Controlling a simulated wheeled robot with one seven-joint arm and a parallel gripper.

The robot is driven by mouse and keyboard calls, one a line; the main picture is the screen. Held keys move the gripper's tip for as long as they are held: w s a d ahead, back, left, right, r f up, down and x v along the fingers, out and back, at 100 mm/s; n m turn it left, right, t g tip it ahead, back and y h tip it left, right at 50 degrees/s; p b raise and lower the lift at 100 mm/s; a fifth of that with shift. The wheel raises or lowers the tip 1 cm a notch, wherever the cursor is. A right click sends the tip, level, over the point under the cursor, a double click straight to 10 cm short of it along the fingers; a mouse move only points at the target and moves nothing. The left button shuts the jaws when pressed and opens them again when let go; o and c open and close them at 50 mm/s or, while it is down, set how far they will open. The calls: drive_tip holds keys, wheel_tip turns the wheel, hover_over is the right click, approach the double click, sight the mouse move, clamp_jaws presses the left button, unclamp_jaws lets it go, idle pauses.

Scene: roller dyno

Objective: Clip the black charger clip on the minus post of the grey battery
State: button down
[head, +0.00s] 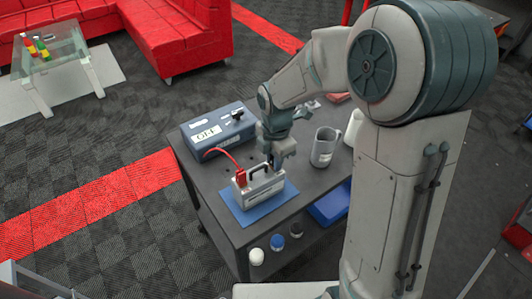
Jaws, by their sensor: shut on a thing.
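The grey battery (261,190) stands upright on the blue mat (235,210) on the cart. A red clip (240,178) sits at its left end, with a red cable running back to the blue charger box (215,137). My gripper (276,160) is above the right end of the battery and is shut on a small dark thing, which looks like the black charger clip (271,166). My fingers hide most of it. The minus post is hidden, and I cannot tell whether the clip touches it.
A grey mug (323,147) stands close to the right of my gripper. A white container (353,127) is behind it. A blue bin (330,204) and several small round items sit on the lower shelf. The front left of the cart top is clear.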

idle(0.3)
drive_tip(key=c, duration=1.2)
unclamp_jaws()
drive_tip(key=shift+r, duration=0.1)
drive_tip(key=r, duration=1.3)
drive_tip(key=shift+a+r, duration=0.2)
drive_tip(key=shift+r, duration=0.15)
